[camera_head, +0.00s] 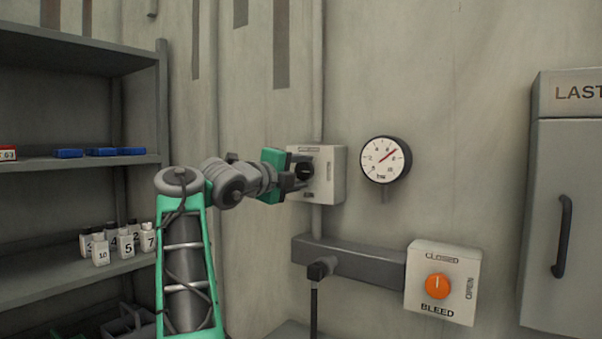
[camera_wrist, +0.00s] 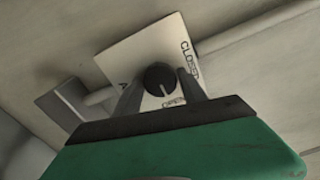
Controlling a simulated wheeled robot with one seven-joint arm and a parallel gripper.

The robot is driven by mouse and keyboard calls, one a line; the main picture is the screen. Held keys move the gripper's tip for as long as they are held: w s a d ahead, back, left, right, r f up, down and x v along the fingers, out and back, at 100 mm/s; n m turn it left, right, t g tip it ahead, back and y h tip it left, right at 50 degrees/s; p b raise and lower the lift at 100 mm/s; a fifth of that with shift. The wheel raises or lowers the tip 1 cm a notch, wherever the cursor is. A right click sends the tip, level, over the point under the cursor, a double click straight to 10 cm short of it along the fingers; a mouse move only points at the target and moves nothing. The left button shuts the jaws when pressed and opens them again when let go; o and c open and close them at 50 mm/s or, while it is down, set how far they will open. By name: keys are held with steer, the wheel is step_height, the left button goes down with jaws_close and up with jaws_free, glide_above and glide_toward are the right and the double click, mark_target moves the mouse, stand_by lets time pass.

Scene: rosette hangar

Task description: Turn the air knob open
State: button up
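The air knob (camera_wrist: 160,78) is a round black knob on a pale box (camera_head: 328,175) on the wall. In the wrist view CLOSED is on the right of its plate, OPEN is below, and a partly hidden label starting with A is on the left. The knob's light mark points down toward OPEN. My gripper (camera_head: 292,174) is at the front of the box. In the wrist view its fingers (camera_wrist: 160,90) stand either side of the knob, with small gaps showing, so it looks open around it.
A round gauge (camera_head: 386,160) with a red needle pointing up right is beside the box. Below right is a BLEED box (camera_head: 442,311) with an orange knob (camera_head: 438,286), its mark toward CLOSED. A shelf (camera_head: 140,160) with bottles stands left; a grey cabinet (camera_head: 574,220) stands right.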

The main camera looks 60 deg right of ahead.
steer(key=o, duration=0.3)
steer(key=a, duration=0.2)
steer(key=a+b, duration=0.1)
steer(key=a, duration=0.2)
steer(key=w+a, duration=0.1)
steer(key=a, duration=0.1)
steer(key=shift+w+a, duration=0.1)
steer(key=shift+a, duration=0.25)
